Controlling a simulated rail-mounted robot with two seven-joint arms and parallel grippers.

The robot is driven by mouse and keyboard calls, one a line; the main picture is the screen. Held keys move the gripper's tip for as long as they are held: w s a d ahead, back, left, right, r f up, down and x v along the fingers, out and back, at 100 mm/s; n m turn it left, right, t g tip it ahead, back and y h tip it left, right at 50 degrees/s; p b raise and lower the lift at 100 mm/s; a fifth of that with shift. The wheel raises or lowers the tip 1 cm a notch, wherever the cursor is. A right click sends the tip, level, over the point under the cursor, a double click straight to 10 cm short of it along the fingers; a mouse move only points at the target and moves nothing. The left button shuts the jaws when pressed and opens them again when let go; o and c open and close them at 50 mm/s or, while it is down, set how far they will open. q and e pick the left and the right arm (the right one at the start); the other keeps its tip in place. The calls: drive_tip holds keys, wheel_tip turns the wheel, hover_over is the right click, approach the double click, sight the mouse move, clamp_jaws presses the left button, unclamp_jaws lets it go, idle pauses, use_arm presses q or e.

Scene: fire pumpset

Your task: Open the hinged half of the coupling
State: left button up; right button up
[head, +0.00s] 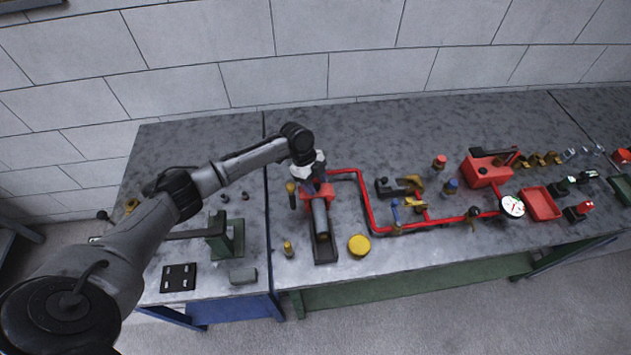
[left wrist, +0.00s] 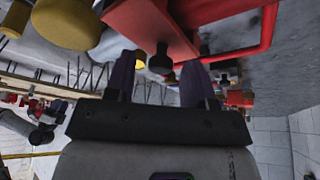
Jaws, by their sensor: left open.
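My left gripper (head: 308,178) is over the red pump block (head: 318,192) at the back end of a grey cylinder (head: 321,218). In the left wrist view, the two dark purple fingers of the gripper (left wrist: 158,78) are spread apart. A small black knob (left wrist: 160,60) under the red block (left wrist: 150,22) shows between the fingers, and I see no grip on it. I cannot make out the coupling or its hinged half for certain; the gripper and wrist cover part of this spot. My right gripper is in neither view.
A red pipe (head: 367,205) runs right from the pump to a pressure gauge (head: 512,206). A brass post (head: 291,195) stands just left of the pump. A yellow disc (head: 359,245) lies to the right of the cylinder. A green vise (head: 226,238) is at the left.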

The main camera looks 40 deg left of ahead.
sight(332, 189)
use_arm(q)
clamp_jaws()
drive_tip(key=shift+w+d+r, duration=0.1)
drive_tip(key=shift+r, duration=0.05)
idle(0.4)
drive_tip(key=shift+w+d+r+g+y+p, duration=0.2)
drive_tip(key=shift+w+r+g+y+p, duration=0.15)
drive_tip(key=shift+p, duration=0.2)
drive_tip(key=shift+w+d+r+g+y+p, duration=0.2)
drive_tip(key=shift+w+d+g+y+p, duration=0.15)
drive_tip(key=shift+g, duration=0.2)
drive_tip(key=shift+w+d+r+n+g+y, duration=0.1)
drive_tip(key=shift+w+d+n+g+y, duration=0.4)
drive_tip(key=shift+g+y, duration=0.25)
drive_tip(key=shift+w+d+g+y+b, duration=0.45)
drive_tip(key=shift+w+g+y+b, duration=0.2)
drive_tip(key=shift+g+b, duration=0.25)
